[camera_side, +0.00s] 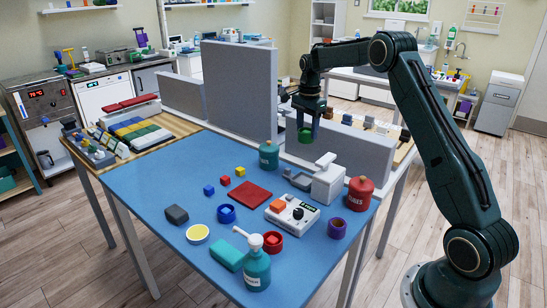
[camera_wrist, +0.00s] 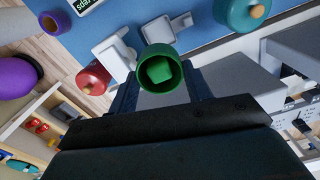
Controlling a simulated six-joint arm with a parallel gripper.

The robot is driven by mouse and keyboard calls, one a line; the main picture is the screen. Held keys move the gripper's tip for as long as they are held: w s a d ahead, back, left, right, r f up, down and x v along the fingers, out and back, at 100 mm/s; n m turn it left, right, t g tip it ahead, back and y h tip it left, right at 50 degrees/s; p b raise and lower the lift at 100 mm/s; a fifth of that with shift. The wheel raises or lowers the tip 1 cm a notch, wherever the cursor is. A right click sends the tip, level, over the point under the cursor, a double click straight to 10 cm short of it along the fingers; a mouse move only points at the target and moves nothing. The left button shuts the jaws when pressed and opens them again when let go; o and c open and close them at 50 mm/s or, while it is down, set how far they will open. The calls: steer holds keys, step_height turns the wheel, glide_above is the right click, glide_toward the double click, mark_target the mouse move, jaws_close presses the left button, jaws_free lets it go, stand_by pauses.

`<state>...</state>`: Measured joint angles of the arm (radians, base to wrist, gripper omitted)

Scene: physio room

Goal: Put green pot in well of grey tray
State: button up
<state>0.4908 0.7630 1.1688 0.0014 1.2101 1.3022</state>
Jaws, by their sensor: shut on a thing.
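My gripper (camera_side: 306,122) is shut on the green pot (camera_side: 305,135) and holds it in the air by the low grey panel. In the wrist view the round green pot (camera_wrist: 172,52) is between the fingers, its mouth facing the camera, with a brighter green block (camera_wrist: 160,70) inside. A small grey tray (camera_side: 297,179) sits on the blue table below the pot, against a white lever device (camera_side: 328,184). What seems to be this tray (camera_wrist: 158,30) is partly covered by the pot in the wrist view. Its well cannot be made out clearly.
A tall grey panel (camera_side: 240,90) and a low grey panel (camera_side: 352,151) stand along the table's back edge. A teal jar (camera_side: 269,157) and a red canister (camera_side: 359,194) flank the tray and lever device. Rings, cubes and a pump bottle (camera_side: 256,268) occupy the blue table (camera_side: 150,190).

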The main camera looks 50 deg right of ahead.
mark_target(306, 138)
step_height(306, 138, down, 16)
steer(key=shift+f, duration=0.1)
stand_by(0.8)
steer(key=o, duration=1)
step_height(306, 138, up, 12)
steer(key=shift+f, duration=0.15)
steer(key=shift+r, duration=0.25)
stand_by(0.6)
